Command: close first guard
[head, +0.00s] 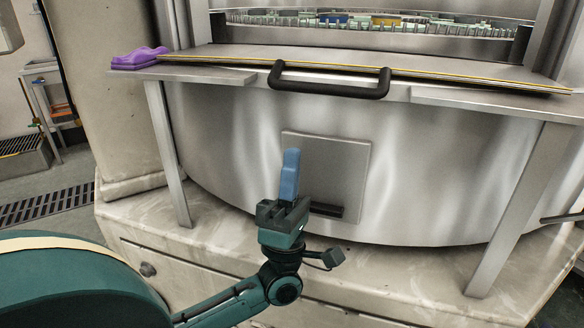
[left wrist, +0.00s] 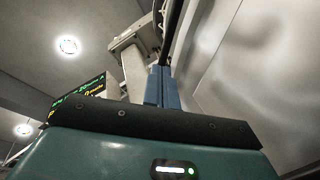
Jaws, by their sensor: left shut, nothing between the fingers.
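The guard (head: 440,74) is a wide metal panel with a yellow-edged lip and a black bar handle (head: 330,80) at its front middle. It lies lowered outward across the front of the round machine, and the opening above it shows the inside. My left gripper (head: 291,155) is below the handle, in front of the machine's curved metal wall, pointing up. Its blue fingers are together with nothing between them, and apart from the handle. In the left wrist view the fingers (left wrist: 162,86) point up beside the metal wall. My right gripper is not in view.
A purple cloth (head: 138,58) lies on the left end of the ledge. Metal legs (head: 168,150) stand at both sides of the machine. A square plate (head: 345,165) with a dark slot is on the wall behind my gripper. The stone-like base (head: 150,225) juts out below.

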